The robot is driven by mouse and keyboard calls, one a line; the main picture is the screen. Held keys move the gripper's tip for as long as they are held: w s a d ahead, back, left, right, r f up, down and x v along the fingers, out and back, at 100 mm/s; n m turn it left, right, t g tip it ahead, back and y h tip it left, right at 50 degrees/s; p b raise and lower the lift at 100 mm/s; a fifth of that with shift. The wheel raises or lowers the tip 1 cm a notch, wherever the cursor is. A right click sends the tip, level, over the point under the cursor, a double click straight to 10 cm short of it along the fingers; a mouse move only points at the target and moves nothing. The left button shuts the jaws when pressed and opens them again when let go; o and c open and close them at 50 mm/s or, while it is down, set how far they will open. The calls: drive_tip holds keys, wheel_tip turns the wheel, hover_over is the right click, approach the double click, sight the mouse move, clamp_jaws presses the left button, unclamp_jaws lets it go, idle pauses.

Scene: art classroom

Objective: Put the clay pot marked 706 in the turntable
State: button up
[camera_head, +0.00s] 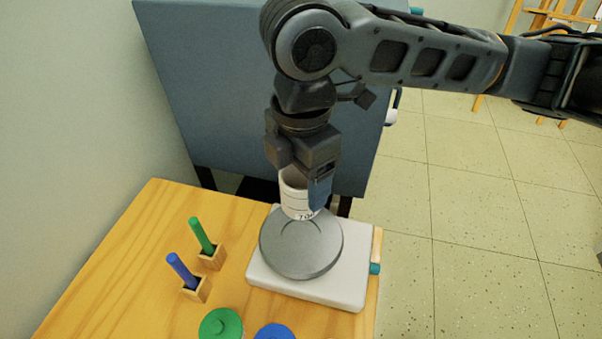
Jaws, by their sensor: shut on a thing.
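The clay pot (296,200) is white with thin dark rings and a dark number near its base that looks like 706. My gripper (306,180) points down and is shut on the pot's upper part, hiding some of its rim and right side. The turntable (291,264) is a round grey disc on a white square base (318,290) on the wooden table. The pot is upright over the back part of the disc. I cannot tell whether its bottom touches the disc.
Left on the wooden table (120,245) stand a green stick (201,236) and a blue stick (182,270) in small wooden blocks. A green round lid (221,325) and a blue one (274,332) lie in front. A blue-grey panel (215,90) stands behind.

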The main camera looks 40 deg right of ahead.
drive_tip(key=shift+f+b, duration=3.6)
drive_tip(key=shift+f, duration=1.15)
drive_tip(key=o, duration=1.2)
drive_tip(key=shift+r, duration=0.1)
drive_tip(key=shift+r+p, duration=3.5)
drive_tip(key=shift+r, duration=0.5)
drive_tip(key=shift+a, duration=0.15)
